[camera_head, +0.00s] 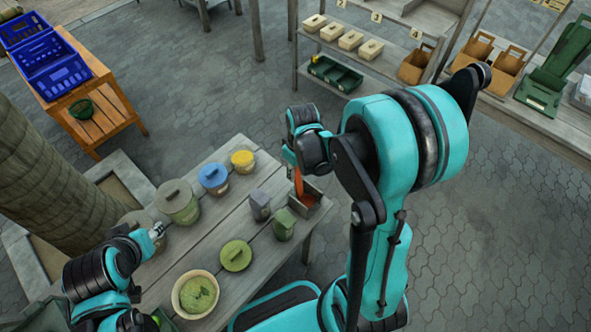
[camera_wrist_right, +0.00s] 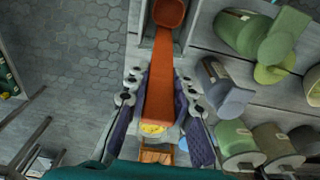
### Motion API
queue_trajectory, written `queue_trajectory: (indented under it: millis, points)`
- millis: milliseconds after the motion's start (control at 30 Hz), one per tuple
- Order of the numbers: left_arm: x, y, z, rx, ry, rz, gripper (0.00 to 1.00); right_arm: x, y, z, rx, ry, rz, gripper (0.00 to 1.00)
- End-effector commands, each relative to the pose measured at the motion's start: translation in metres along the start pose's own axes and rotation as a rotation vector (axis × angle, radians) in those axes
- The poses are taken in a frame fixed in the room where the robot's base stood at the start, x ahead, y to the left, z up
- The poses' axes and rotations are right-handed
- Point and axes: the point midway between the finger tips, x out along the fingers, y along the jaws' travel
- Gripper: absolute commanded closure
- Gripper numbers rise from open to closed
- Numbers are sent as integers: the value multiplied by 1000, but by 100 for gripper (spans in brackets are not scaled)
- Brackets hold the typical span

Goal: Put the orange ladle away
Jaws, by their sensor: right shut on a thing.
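The orange ladle (camera_head: 299,184) hangs below my right gripper (camera_head: 291,158) in the head view. In the right wrist view its handle (camera_wrist_right: 160,85) lies between the fingers, which are shut on it, and its bowl (camera_wrist_right: 168,13) points to the top edge. The ladle is over or partly inside a small open grey box (camera_head: 311,203) at the right end of the wooden table (camera_head: 215,265); I cannot tell whether it touches the box's bottom. My left gripper (camera_head: 157,231) is at the table's left side, close to a lidded jar; its fingers are too small to read.
Lidded pots with olive (camera_head: 177,205), blue (camera_head: 214,179) and yellow (camera_head: 243,160) tops stand along the far edge. A grey container (camera_head: 260,205) and a green one (camera_head: 284,225) stand beside the box. A bowl of green stuff (camera_head: 195,294) and a green lid (camera_head: 235,256) are nearer.

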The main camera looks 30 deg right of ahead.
Motion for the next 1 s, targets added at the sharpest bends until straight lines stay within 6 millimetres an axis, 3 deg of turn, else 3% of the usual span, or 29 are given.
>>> queue_trajectory:
  millis: [200,233,300,700,867,1000]
  points:
    - [0,0,0,0,0,0,60,0,0,0,0,0,0,100]
    - [0,0,0,0,0,0,60,0,0,0,0,0,0,72]
    - [0,0,0,0,0,0,60,0,0,0,0,0,0,53]
    - [0,0,0,0,0,0,60,-6,0,0,0,0,0,53]
    - [0,0,0,0,0,0,60,-30,0,0,1,0,0,53]
    - [0,0,0,0,0,0,60,-60,0,1,1,0,0,53]
